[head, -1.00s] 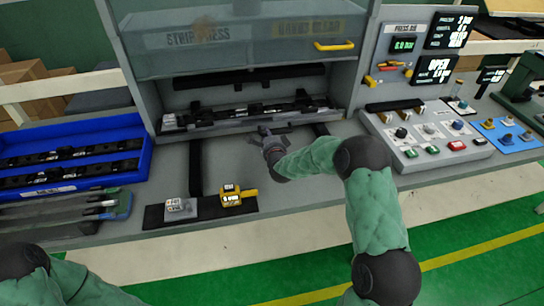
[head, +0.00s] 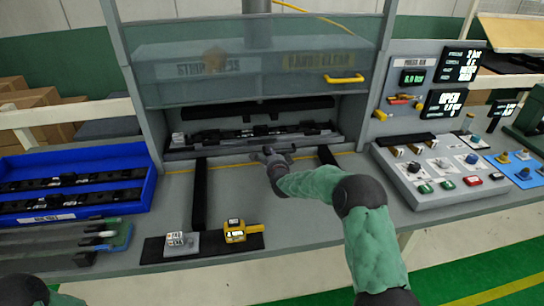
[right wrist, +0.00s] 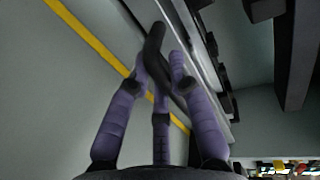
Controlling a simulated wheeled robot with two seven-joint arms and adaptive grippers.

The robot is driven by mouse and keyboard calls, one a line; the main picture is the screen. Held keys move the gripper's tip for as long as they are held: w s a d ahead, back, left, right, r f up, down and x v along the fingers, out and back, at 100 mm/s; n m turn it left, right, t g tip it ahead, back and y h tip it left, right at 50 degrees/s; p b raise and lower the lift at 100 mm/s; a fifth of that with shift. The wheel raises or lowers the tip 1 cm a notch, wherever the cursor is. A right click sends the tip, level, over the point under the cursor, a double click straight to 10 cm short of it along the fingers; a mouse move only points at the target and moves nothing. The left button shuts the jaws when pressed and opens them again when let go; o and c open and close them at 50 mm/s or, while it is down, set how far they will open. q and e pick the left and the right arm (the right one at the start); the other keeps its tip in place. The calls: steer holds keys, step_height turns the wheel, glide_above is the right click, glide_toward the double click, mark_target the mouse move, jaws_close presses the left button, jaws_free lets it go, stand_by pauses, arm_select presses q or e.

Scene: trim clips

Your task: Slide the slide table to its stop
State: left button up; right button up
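The slide table (head: 182,153) is a grey plate carrying a long black trim part with clips (head: 250,133). It sits inside the press opening, under the clear guard. My right gripper (head: 270,154) is at the front middle of the slide table. In the right wrist view, the purple fingers of my right gripper (right wrist: 158,80) close around a black bar handle (right wrist: 155,42) in front of the table's edge. The fingertips partly hide the handle. Only a piece of my left arm shows at the lower left in the head view; its gripper is out of sight.
Two dark rails (head: 199,196) run along the grey bench, and a yellow line (head: 226,166) crosses it. A yellow device (head: 235,231) lies on a black mat in front. A blue tray (head: 75,212) stands left, a button panel (head: 440,168) right.

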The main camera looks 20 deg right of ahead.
steer(key=o, duration=0.4)
steer(key=shift+w+d+r, duration=0.1)
steer(key=shift+w+r, duration=0.1)
steer(key=shift+r, duration=0.05)
steer(key=shift+o, duration=0.2)
steer(key=shift+w+f, duration=0.1)
steer(key=shift+w, duration=0.05)
steer(key=shift+s, duration=0.55)
steer(key=v, duration=1.1)
steer(key=shift+w, duration=0.1)
